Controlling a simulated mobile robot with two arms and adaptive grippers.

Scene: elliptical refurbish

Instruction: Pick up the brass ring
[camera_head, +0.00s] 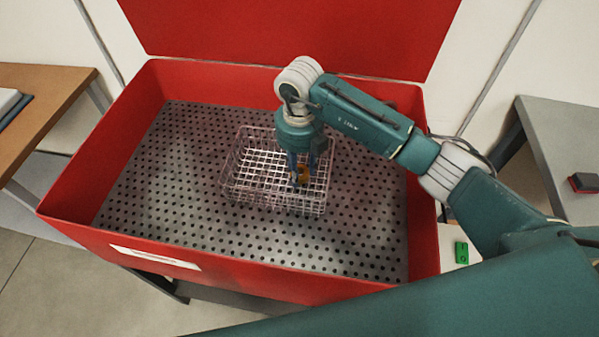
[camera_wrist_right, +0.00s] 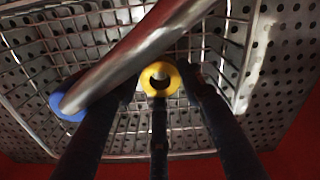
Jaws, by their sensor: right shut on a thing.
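The brass ring (camera_head: 303,173) is a small yellow-gold ring. It also shows in the wrist view (camera_wrist_right: 148,80), where its round opening faces the camera. My right gripper (camera_head: 299,181) points down into a wire basket (camera_head: 235,170), with its dark fingers around the ring. In the wrist view my right gripper (camera_wrist_right: 160,97) is shut on the ring. Whether the ring touches the basket floor is hard to tell. My left gripper is not in view.
The basket stands on the perforated metal floor (camera_head: 180,210) of a red bin (camera_head: 80,190) with raised walls. In the wrist view a grey metal bar (camera_wrist_right: 130,55) and a blue round thing (camera_wrist_right: 66,106) are close to the camera. A green block (camera_head: 461,253) lies outside, right.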

